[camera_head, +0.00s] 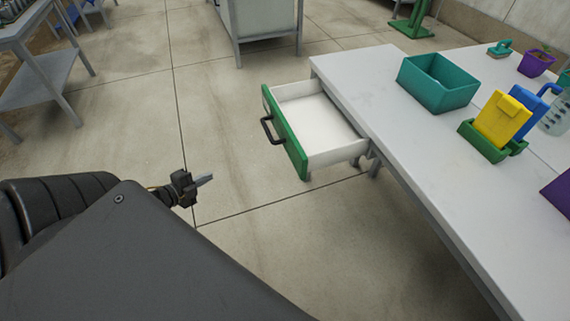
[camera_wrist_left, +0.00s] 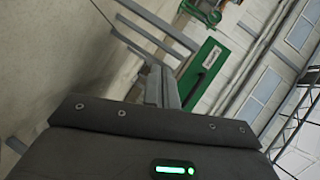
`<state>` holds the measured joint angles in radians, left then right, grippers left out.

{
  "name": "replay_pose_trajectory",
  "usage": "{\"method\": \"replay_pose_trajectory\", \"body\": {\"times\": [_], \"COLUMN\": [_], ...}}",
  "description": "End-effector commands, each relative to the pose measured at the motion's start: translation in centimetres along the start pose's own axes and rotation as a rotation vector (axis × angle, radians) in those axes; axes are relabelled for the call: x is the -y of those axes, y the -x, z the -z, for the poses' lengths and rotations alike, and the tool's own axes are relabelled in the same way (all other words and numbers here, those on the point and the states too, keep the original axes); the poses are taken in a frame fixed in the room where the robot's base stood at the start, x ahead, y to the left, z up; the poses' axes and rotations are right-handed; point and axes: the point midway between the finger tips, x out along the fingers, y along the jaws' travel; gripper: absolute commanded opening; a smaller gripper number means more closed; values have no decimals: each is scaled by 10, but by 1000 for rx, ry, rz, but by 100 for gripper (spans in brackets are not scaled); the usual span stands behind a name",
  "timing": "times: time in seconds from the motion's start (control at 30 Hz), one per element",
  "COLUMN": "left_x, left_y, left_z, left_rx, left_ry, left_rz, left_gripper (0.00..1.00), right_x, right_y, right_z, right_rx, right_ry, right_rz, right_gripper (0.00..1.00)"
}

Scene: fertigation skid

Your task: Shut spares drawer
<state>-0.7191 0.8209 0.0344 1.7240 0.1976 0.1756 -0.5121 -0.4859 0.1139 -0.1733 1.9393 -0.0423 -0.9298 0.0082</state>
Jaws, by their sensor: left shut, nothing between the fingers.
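The spares drawer (camera_head: 318,122) stands pulled out from the left end of the grey table. It has a green front (camera_head: 285,133), a dark bar handle (camera_head: 269,130) and white walls, and its inside looks empty. My left gripper (camera_head: 204,180) is shut and empty, to the left of the drawer front and apart from it. In the left wrist view its closed fingers (camera_wrist_left: 161,86) are in the middle, with a green panel (camera_wrist_left: 207,63) bearing a pale label and a dark bar beyond, which looks like the drawer front. My right gripper is not in view.
On the table (camera_head: 385,110) stand a teal bin (camera_head: 437,88), a green holder (camera_head: 485,144) with yellow and blue items, and a purple pot (camera_head: 536,63). A grey shelf unit (camera_head: 45,75) stands at upper left. The floor between gripper and drawer is clear.

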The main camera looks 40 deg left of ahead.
Motion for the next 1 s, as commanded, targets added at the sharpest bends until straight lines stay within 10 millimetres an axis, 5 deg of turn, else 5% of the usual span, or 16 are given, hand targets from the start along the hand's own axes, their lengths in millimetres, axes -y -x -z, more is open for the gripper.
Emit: {"method": "replay_pose_trajectory", "body": {"times": [0.03, 0.2, 0.4, 0.73, 1.0], "left_x": [1, 43, 62, 67, 69], "left_y": [-13, -14, -2, -3, -26], "left_z": [20, 104, 158, 169, 183], "left_rx": [-101, -376, -539, -561, -560], "left_ry": [-78, -261, -341, -351, -351], "left_rz": [39, 161, 234, 248, 250], "left_gripper": [0, 0, 0, 0, 0], "right_x": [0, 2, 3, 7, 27], "right_y": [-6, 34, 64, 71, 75], "right_z": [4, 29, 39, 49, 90], "right_rx": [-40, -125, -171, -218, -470], "right_ry": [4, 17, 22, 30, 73], "right_rz": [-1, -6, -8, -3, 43], "right_gripper": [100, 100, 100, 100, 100]}}
